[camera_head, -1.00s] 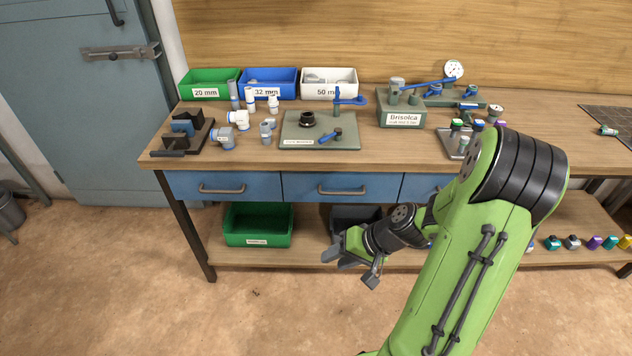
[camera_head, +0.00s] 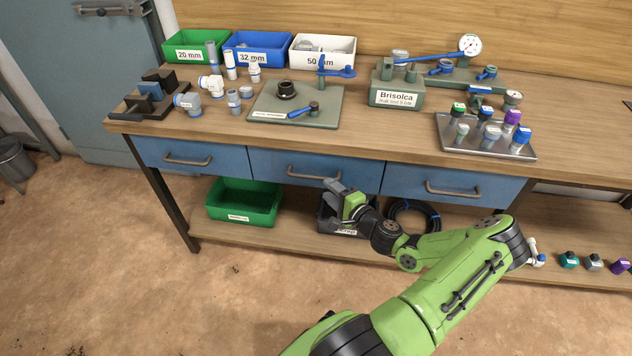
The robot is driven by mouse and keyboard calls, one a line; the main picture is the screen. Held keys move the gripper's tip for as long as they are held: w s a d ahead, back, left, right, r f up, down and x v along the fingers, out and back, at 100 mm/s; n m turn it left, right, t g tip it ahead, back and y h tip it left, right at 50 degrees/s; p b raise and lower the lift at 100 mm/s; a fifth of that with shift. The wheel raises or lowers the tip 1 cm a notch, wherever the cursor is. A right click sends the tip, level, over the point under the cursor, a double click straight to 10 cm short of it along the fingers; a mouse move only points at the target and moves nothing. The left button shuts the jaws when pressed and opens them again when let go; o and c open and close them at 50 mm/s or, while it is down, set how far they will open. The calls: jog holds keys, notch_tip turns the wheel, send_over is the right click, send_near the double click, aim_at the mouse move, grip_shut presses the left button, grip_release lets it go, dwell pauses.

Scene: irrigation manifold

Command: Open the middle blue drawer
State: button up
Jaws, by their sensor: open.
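The workbench has three blue drawers in a row under its top. The middle blue drawer (camera_head: 282,162) is shut, flush with its neighbours. Its grey bar handle (camera_head: 308,177) runs across the front, and my gripper covers or nearly meets the handle's right end in the picture. My gripper (camera_head: 332,188) is open and empty, with its fingers in front of the drawer's lower edge. I cannot tell whether a finger touches the handle.
The left drawer (camera_head: 190,157) and right drawer (camera_head: 455,186) are shut. Below, a green bin (camera_head: 244,203) and a dark bin (camera_head: 338,222) stand on the lower shelf (camera_head: 290,240). The bench top (camera_head: 400,135) holds fittings, a manifold and a tray (camera_head: 480,142). The floor in front is clear.

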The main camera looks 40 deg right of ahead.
jog(key=w+f+b, duration=0.1)
jog(key=w, duration=0.6)
jog(key=shift+d, duration=0.35)
jog(key=shift+c, duration=0.3)
grip_shut()
